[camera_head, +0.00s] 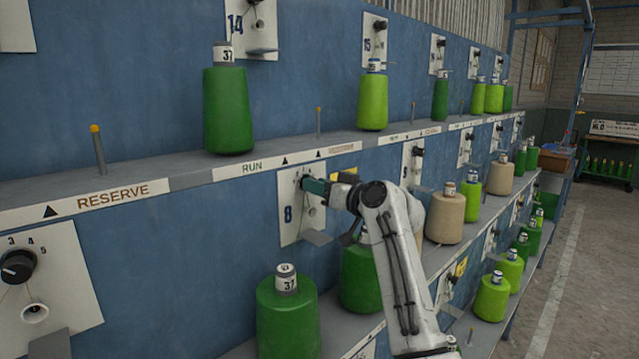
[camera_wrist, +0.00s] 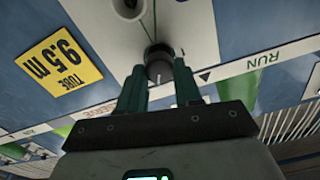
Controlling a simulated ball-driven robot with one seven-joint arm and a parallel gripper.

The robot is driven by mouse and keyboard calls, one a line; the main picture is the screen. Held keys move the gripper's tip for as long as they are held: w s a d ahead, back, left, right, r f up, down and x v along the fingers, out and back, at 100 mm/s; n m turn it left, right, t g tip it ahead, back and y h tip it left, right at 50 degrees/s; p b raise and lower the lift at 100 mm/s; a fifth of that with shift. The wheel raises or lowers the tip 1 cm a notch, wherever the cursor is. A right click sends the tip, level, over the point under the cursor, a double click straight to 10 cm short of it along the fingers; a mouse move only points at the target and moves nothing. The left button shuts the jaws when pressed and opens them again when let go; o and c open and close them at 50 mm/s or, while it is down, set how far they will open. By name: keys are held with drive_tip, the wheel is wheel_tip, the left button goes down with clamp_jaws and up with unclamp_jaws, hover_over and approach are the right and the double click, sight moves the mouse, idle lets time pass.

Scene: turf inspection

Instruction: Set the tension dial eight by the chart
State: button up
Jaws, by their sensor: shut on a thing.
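The pale plate of dial eight (camera_head: 288,235), marked "8", is on the blue panel below the RUN shelf label. My gripper (camera_head: 306,184) is at this plate in the head view and mostly hides the dial there. In the wrist view the dark round dial knob (camera_wrist: 158,70) sits between the two green fingers of my gripper (camera_wrist: 158,76), which are shut on it. A pale mark shows on the knob, but I cannot read its setting. A white gridded board (camera_head: 613,72) hangs on the far right wall; its writing is too small to read.
Green cones (camera_head: 287,318) stand below on the lower shelf, one partly behind my arm. A large green cone (camera_head: 228,112) stands above on the upper shelf. Another dial (camera_head: 17,266) is at the left. The aisle floor (camera_head: 590,270) is clear.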

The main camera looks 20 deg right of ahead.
drive_tip(key=m+p, duration=0.5)
drive_tip(key=m, duration=0.5)
drive_tip(key=shift+d+f, duration=0.1)
drive_tip(key=shift+d, duration=0.05)
drive_tip(key=shift+m, duration=0.4)
drive_tip(key=o, duration=1)
drive_tip(key=shift+o, duration=0.2)
drive_tip(key=b+v, duration=0.1)
drive_tip(key=v, duration=0.9)
drive_tip(key=shift+s+d+b, duration=0.15)
drive_tip(key=shift+s+b, duration=0.2)
drive_tip(key=shift+f, duration=0.15)
